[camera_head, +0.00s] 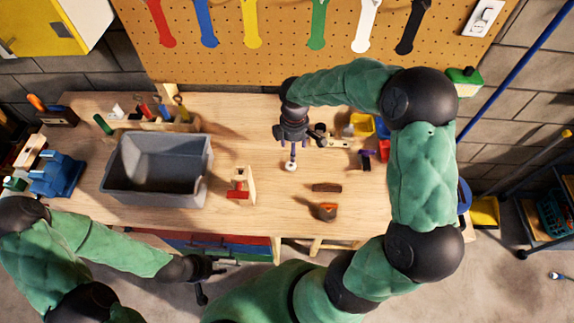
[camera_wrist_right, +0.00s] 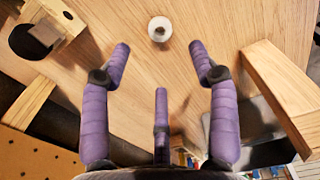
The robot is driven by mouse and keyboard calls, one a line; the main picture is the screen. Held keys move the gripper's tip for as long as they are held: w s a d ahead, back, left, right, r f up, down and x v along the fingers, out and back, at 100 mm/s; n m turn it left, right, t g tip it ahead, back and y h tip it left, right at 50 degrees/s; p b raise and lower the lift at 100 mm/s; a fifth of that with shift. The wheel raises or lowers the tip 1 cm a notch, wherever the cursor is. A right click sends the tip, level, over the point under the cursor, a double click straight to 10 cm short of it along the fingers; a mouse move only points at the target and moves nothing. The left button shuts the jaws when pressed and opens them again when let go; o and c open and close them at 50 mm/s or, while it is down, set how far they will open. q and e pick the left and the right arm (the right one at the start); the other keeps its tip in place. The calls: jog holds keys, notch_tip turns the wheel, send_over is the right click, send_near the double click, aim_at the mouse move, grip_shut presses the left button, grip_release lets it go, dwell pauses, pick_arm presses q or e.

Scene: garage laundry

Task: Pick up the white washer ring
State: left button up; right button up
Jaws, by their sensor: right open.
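The white washer ring (camera_head: 291,167) lies flat on the wooden workbench, near the middle. It also shows in the right wrist view (camera_wrist_right: 160,29), small and round with a dark centre. My right gripper (camera_head: 293,153) points down just above the ring. In the wrist view its purple fingers (camera_wrist_right: 160,50) are spread apart with nothing between them, and the ring lies just beyond the fingertips. My left gripper (camera_head: 218,269) is low in the head view, in front of the bench and away from the ring; its finger opening is unclear.
A grey bin (camera_head: 158,168) stands left on the bench (camera_head: 232,125). A wooden piece with a red clamp (camera_head: 240,187) stands left of the ring. A dark block (camera_head: 327,187) and an orange-and-black tool (camera_head: 326,211) lie to the front right. A pegboard (camera_head: 290,60) rises behind.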

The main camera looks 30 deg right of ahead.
send_over(292, 167)
jog(key=shift+s+a+f+b, duration=0.1)
jog(key=shift+s+f+b, duration=0.1)
jog(key=shift+f, duration=1.4)
jog(key=shift+s+f+b, duration=0.15)
jog(key=shift+f+b, duration=0.05)
jog(key=shift+f, duration=1.35)
jog(key=f, duration=0.4)
jog(key=shift+w+f+b, duration=0.3)
jog(key=shift+b, duration=0.05)
jog(key=c, duration=0.9)
